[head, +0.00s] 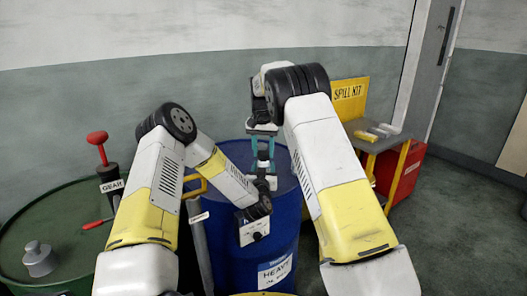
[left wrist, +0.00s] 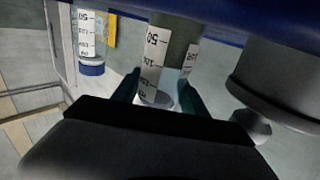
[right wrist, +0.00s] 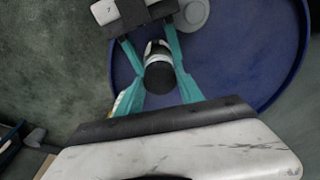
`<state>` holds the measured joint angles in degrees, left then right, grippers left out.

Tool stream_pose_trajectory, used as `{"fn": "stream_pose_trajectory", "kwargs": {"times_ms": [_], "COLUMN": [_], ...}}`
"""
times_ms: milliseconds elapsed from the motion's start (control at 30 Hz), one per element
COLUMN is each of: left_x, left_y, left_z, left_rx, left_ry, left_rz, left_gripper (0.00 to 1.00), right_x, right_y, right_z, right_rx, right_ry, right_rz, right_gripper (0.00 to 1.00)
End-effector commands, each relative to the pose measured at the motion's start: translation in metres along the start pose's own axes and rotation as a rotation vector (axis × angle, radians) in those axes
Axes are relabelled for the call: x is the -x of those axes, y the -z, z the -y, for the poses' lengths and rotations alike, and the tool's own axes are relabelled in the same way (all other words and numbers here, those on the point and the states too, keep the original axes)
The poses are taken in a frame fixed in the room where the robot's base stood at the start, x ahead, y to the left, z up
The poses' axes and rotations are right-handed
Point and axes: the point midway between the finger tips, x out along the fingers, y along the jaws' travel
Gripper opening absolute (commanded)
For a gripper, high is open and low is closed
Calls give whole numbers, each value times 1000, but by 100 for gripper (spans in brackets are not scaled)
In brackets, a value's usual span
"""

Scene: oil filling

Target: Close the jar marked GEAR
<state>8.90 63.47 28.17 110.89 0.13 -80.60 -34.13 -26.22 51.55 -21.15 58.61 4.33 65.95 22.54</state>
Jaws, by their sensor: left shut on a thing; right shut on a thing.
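My left gripper (head: 262,192) reaches over the blue drum. In the left wrist view its teal fingers (left wrist: 160,82) are shut on a clear jar (left wrist: 151,58) with white scale markings and darker contents. My right gripper (head: 263,165) points down over the same spot. In the right wrist view its teal fingers (right wrist: 159,82) are shut around the dark round top (right wrist: 158,77) of that jar. I cannot tell whether this top is seated on the jar. No GEAR mark shows on the jar. A GEAR label (head: 112,185) shows on a pump over the green drum.
The blue drum (head: 276,272), labelled HEAVY, is under both grippers. The green drum (head: 50,206) at left carries a grey fitting (head: 39,260). A second jar with a blue cap (left wrist: 91,69) shows in the left wrist view. A spill kit stand (head: 349,97) is at right.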

Motion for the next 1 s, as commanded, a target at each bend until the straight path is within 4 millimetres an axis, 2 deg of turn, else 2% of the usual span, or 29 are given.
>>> {"fn": "stream_pose_trajectory", "kwargs": {"times_ms": [667, 767, 1000], "left_x": [0, 0, 0], "left_y": [0, 0, 0], "left_z": [0, 0, 0], "left_rx": [0, 0, 0], "left_ry": [0, 0, 0], "left_rz": [-1, -1, -1], "left_gripper": [0, 0, 0], "right_x": [-11, -12, -12], "right_y": [-2, -2, 0], "right_z": [0, 1, 3], "right_rx": [-29, -147, -678], "right_ry": [-5, -24, -104], "right_rz": [0, 2, -1], "right_gripper": [7, 7, 7]}}
